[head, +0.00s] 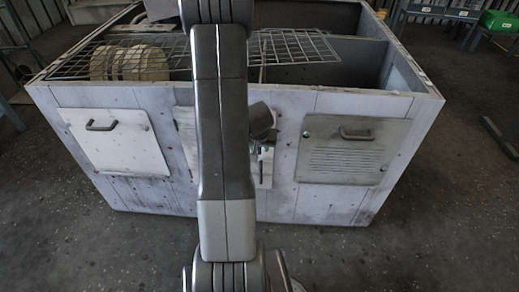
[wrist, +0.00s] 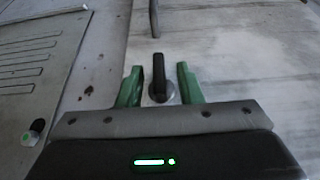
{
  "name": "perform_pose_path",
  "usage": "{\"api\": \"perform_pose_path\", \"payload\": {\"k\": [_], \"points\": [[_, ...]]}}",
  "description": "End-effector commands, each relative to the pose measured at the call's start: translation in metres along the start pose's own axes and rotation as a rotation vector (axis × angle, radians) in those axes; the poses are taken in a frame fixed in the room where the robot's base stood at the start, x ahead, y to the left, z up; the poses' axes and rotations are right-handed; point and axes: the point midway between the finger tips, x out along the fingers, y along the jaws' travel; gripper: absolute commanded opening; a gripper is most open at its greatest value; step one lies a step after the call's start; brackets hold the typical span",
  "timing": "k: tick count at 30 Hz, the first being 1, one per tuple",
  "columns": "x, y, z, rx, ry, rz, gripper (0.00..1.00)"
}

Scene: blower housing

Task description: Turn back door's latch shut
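The latch (wrist: 159,72) is a dark lever on a round metal base, on a pale, worn door (wrist: 235,60). In the wrist view the lever points up the picture, roughly in line with the fingers. My gripper (wrist: 158,78) has its green fingers open, one on each side of the lever, with a visible gap on both sides. In the head view my gripper (head: 261,170) is at the middle door (head: 185,122) of the housing, mostly behind my arm. The latch cannot be made out there. I cannot tell from the pictures which door is named the back door.
A dark handle (wrist: 153,18) stands beyond the latch. The vented right door (head: 345,150) and the plain left door (head: 117,140) flank the middle one. The housing (head: 290,205) is open on top, with wire grating (head: 290,48) and pale round discs (head: 130,63). Floor in front is clear.

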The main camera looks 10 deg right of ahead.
Motion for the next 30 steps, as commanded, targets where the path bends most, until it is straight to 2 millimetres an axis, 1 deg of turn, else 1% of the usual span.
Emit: {"api": "perform_pose_path", "payload": {"k": [6, 7, 9, 12, 30], "points": [[-0.0001, 0.0001, -0.0001, 0.000, 0.000, 0.000, 0.33], [-0.0001, 0.0001, -0.0001, 0.000, 0.000, 0.000, 0.31], [-0.0001, 0.0001, -0.0001, 0.000, 0.000, 0.000, 0.17], [-0.0002, 0.0001, 0.0000, 0.000, 0.000, 0.000, 0.00], [-0.0071, 0.0015, -0.0018, 0.018, -0.005, -0.040, 0.00]]}}
